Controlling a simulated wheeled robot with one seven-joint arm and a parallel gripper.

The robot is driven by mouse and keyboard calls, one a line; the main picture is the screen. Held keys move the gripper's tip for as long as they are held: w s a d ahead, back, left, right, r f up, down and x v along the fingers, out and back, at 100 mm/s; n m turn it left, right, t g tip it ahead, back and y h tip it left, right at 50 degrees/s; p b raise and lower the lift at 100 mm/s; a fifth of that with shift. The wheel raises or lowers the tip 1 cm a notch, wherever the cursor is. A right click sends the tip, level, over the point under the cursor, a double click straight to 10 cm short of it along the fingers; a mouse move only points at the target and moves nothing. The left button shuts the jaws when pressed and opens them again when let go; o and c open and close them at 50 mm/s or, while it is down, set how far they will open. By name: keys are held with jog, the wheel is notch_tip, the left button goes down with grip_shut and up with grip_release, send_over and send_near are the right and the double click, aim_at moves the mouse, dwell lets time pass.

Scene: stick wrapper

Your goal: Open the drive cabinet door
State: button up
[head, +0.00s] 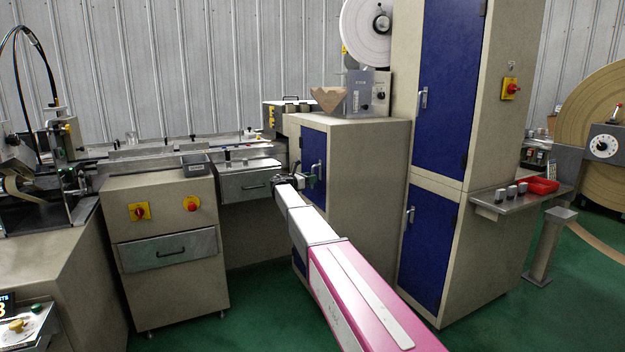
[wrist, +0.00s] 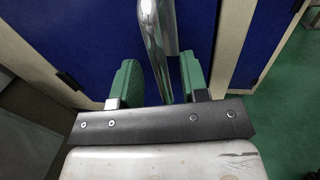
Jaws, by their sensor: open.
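The low beige cabinet (head: 370,165) in the middle of the head view has a blue door (head: 312,148), closed as far as I can see. My arm partly hides the door's lower part. My gripper (head: 312,181) is at the door's handle. In the wrist view, the chrome bar handle (wrist: 152,35) runs between the two green fingers of my gripper (wrist: 158,80). The fingers are open, one on each side of the bar, with a gap visible on both sides. The blue door (wrist: 95,35) fills the background behind the handle.
A tall beige cabinet with two blue doors (head: 432,235) stands close on the right. A drawer cabinet (head: 165,245) and conveyor (head: 190,150) stand on the left. A grey control box (head: 361,92) sits on the low cabinet. Green floor (head: 265,310) is clear in front.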

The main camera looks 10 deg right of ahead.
jog(key=shift+x, duration=0.8)
jog(key=shift+c, duration=0.3)
